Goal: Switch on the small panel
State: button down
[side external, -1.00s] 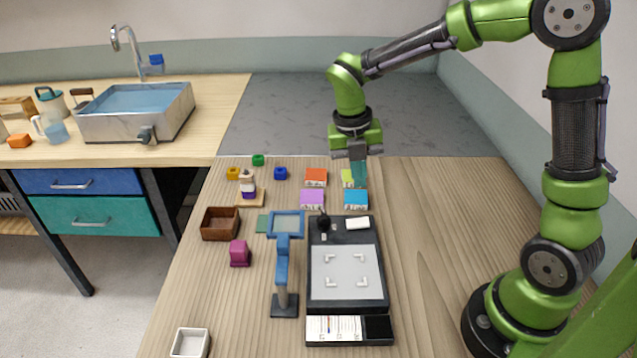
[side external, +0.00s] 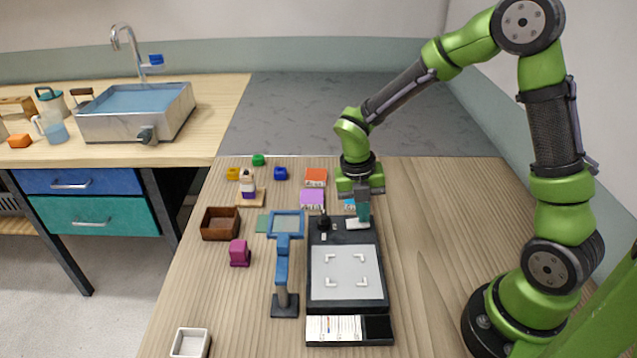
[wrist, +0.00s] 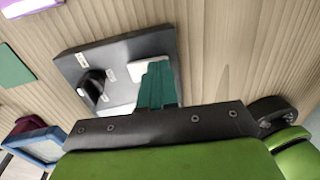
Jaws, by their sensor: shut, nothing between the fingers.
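The small dark panel (side external: 341,237) lies behind the pale plate and carries a black knob (side external: 323,222) and a white rocker-like switch (side external: 357,225). In the wrist view the panel (wrist: 115,47) fills the middle, with the knob (wrist: 93,84) at left and the white switch (wrist: 137,68) partly hidden by my fingers. My gripper (side external: 363,217) points down with its teal fingers shut and empty, at the white switch. In the wrist view the fingertips (wrist: 157,72) overlap the switch; I cannot tell whether they touch it.
The pale plate (side external: 345,272) with corner brackets lies in front of the panel. A blue stand with a framed lens (side external: 286,224) rises to its left. Orange (side external: 316,177) and purple (side external: 312,198) boxes lie behind. The wood at right is clear.

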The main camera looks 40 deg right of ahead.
jog(key=shift+s+f, duration=0.1)
jog(key=shift+f, duration=0.15)
jog(key=shift+w+a+r, duration=0.15)
jog(key=shift+w+a, duration=0.45)
jog(key=shift+r, duration=0.15)
notch_tip(320, 180, up, 14)
jog(key=w+a, duration=0.1)
jog(key=shift+w+a+f, duration=0.2)
jog(key=shift+w+a, duration=0.05)
jog(key=shift+w, duration=0.05)
dwell(0.3)
